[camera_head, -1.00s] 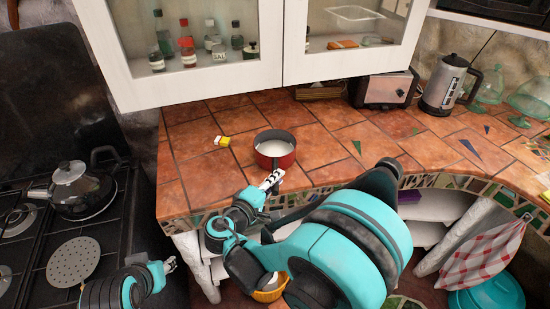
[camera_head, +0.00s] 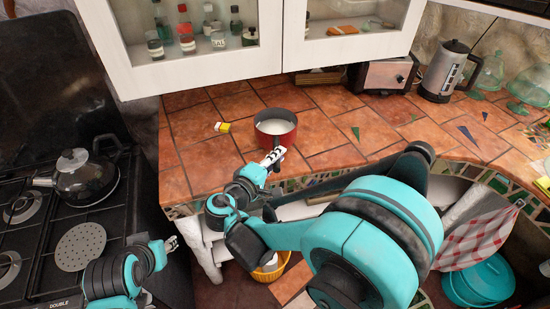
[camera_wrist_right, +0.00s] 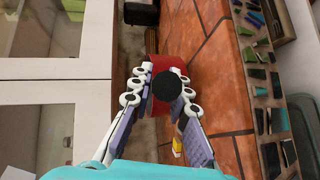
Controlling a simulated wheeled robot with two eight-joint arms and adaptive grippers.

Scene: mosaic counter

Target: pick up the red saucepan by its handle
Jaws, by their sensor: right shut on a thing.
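The red saucepan (camera_head: 275,137) has a dark rim and a pale inside. It is upright at the counter's front part, and I cannot tell whether its base touches the tiles. My right gripper (camera_head: 273,158) is at its near side, shut on its handle. In the right wrist view the round black handle end (camera_wrist_right: 167,86) sits between the fingers of my right gripper (camera_wrist_right: 160,90), with the red pan wall (camera_wrist_right: 152,64) beyond. My left gripper (camera_head: 171,243) is at lower left by the stove, away from the pan; its finger state is too small to tell.
A small yellow and white item (camera_head: 222,127) lies on the tiled counter (camera_head: 205,155) left of the pan. A cabinet (camera_head: 270,72) hangs above the counter. A toaster (camera_head: 383,76) and a metal kettle (camera_head: 444,72) stand at the back right. A dark kettle (camera_head: 84,176) is on the stove.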

